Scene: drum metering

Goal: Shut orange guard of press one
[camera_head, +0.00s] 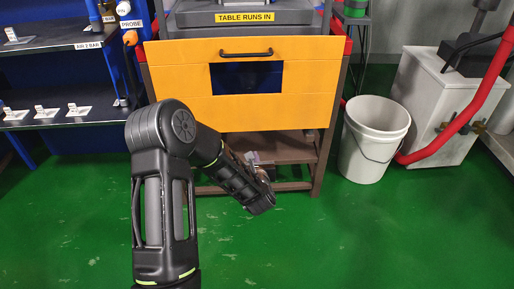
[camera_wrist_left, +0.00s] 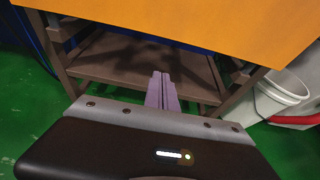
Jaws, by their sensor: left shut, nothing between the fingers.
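The orange guard (camera_head: 310,80) is a wide flat panel on the front of the press, with a dark window (camera_head: 246,78) and a black bar handle (camera_head: 246,53) near its top edge. It sits below the label "TABLE RUNS IN" (camera_head: 244,17). Its lower part fills the top of the left wrist view (camera_wrist_left: 220,25). My left arm reaches in front of the press, with its hand below the guard's lower edge. My left gripper (camera_wrist_left: 162,88) is shut and empty, its fingers together in front of the lower shelf. The fingers are mostly hidden in the head view. My right gripper is not in view.
The press stand has a brown lower shelf (camera_head: 285,147). A white bucket (camera_head: 372,140) stands right of the press, near a red hose (camera_head: 455,125) and a pale cabinet (camera_head: 430,105). Dark shelves (camera_head: 50,45) stand at left. The green floor (camera_head: 320,235) in front is clear.

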